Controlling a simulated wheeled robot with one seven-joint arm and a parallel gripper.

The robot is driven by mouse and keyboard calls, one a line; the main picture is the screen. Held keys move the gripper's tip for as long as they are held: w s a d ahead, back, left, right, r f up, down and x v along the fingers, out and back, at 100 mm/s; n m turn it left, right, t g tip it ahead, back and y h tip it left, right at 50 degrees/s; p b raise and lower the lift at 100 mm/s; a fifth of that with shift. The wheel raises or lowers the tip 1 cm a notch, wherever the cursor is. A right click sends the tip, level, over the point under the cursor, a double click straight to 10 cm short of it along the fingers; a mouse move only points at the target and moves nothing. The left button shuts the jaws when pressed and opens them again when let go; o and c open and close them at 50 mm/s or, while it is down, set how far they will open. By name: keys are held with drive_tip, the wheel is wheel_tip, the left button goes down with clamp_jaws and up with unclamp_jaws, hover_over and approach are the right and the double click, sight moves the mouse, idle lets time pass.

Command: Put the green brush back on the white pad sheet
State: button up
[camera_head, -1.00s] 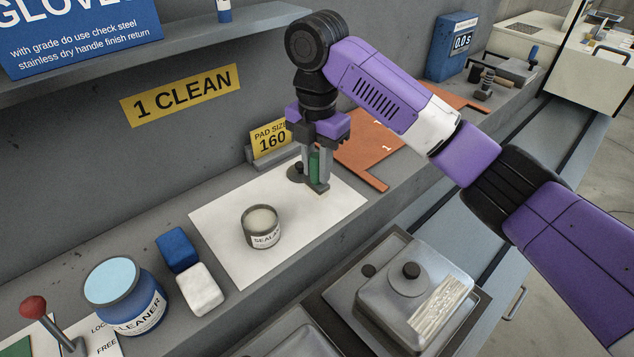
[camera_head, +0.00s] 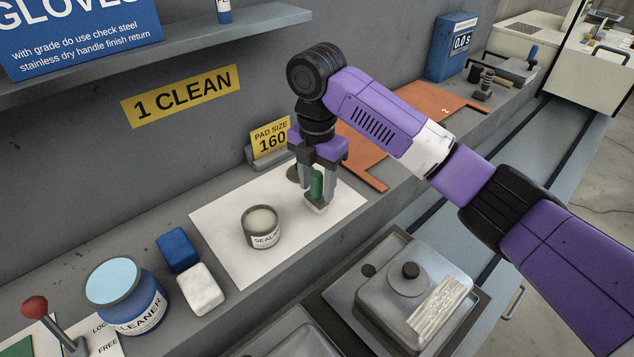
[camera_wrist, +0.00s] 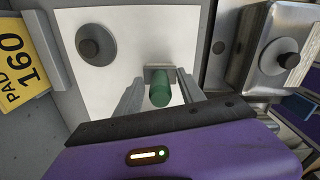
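The green brush (camera_head: 317,185) stands upright on the white pad sheet (camera_head: 222,240), near its right part. Its pale base (camera_head: 317,208) appears to rest on the sheet. My gripper (camera_head: 316,190) points down around the brush, one finger on each side. In the wrist view, the green handle (camera_wrist: 160,92) sits between the fingers (camera_wrist: 160,88) with gaps on both sides, so the gripper looks open. The white sheet (camera_wrist: 125,25) also fills the middle of the wrist view.
A sealant can (camera_head: 262,228) stands on the sheet left of the brush. The yellow pad size sign (camera_head: 270,138) is behind. Blue (camera_head: 177,250) and white (camera_head: 201,290) blocks stand left of the sheet.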

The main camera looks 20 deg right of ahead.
wheel_tip(320, 180, up, 12)
drive_tip(key=shift+r, duration=0.1)
idle(0.5)
idle(0.5)
